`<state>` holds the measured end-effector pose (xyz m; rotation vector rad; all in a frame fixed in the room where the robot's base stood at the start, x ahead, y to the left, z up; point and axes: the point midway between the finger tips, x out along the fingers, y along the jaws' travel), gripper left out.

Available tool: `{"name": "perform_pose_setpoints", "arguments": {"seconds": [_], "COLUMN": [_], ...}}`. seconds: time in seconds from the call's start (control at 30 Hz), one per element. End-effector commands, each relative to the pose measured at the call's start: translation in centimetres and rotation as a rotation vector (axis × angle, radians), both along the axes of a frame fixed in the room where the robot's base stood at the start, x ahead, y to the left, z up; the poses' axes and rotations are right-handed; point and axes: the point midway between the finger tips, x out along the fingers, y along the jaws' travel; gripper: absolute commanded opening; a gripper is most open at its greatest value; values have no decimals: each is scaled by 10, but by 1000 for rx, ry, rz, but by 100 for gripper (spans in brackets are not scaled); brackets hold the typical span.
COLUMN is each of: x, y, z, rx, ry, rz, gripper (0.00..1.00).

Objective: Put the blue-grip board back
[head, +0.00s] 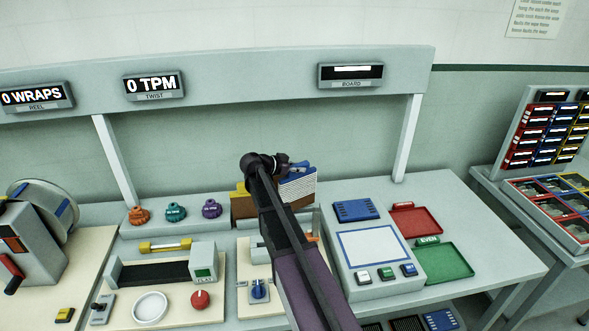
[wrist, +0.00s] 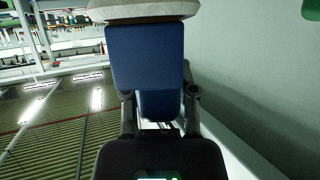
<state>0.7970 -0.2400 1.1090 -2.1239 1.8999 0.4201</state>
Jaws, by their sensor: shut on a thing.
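The blue-grip board (head: 300,190) shows in the head view as a pale striped panel with a blue top edge, beside a brown board with a yellow grip (head: 241,193). My gripper (head: 300,165) is at its blue top. In the wrist view its blue grip (wrist: 145,55) fills the space between the fingers of my gripper (wrist: 160,92), which is shut on it. A pale grey part of it (wrist: 145,10) shows beyond the grip. My arm hides the lower part of the boards, so I cannot tell whether the blue-grip board rests on anything.
Orange (head: 138,215), teal (head: 175,212) and purple (head: 211,209) knobs stand on the ledge to the left. Right of my arm are a console with a blue-framed pad (head: 376,245), a red tray (head: 415,220) and a green tray (head: 447,262). An overhead frame spans the bench.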

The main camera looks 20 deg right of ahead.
Motion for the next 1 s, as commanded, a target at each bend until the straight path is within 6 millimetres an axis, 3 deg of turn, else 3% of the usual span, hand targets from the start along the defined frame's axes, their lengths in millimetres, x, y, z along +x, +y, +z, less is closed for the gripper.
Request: {"name": "perform_pose_setpoints", "arguments": {"seconds": [0.5,0.53,0.63,1.0], "x": [0,0,0,0], "y": [0,0,-1,-1], "z": [-9,-9,-9,-9], "rx": [-1,0,0,0], "ry": [0,0,0,0], "rz": [0,0,-1,-1], "gripper": [0,39,69,71]}}
